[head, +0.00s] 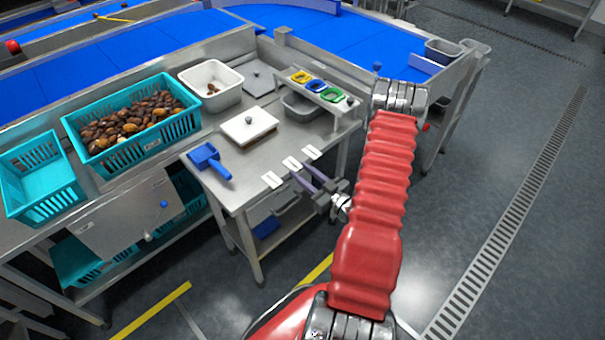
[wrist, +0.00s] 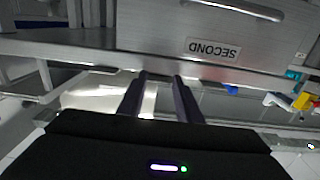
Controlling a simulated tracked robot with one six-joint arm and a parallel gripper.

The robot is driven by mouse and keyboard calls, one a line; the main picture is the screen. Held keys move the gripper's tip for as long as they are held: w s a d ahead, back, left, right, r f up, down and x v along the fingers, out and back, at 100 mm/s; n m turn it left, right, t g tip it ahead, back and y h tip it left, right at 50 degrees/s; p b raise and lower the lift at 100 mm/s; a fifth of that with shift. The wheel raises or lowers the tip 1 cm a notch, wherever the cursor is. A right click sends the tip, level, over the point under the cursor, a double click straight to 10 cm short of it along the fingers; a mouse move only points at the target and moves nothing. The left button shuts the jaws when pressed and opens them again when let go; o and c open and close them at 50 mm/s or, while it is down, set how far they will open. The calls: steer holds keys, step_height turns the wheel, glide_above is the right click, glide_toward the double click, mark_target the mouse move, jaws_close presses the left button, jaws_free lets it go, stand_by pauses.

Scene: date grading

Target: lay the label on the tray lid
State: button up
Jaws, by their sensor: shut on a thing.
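The white tray lid (head: 240,130) with a dark knob lies flat on the steel table. Three small white labels show along the table's front edge: one at the left (head: 271,180), a middle label (head: 292,163) and one at the right (head: 312,152). My gripper (head: 300,170) reaches in from the right, its two purple fingers shut on the middle label at the edge. In the wrist view the fingertips (wrist: 162,76) point at the steel table edge; the label between them is hard to make out there.
A blue scoop (head: 209,160) lies left of the lid. A white tray (head: 210,87) with a few dates, a grey lid (head: 259,82) and a rack with coloured rings (head: 316,86) stand behind. Teal crates (head: 160,146) are at the left. A SECOND sign (wrist: 213,49) shows in the wrist view.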

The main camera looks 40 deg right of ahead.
steer(key=shift+f, duration=0.2)
steer(key=o, duration=1)
steer(key=s, duration=1.3)
steer(key=shift+s+d, duration=0.35)
steer(key=shift+s, duration=0.05)
steer(key=shift+r, duration=0.1)
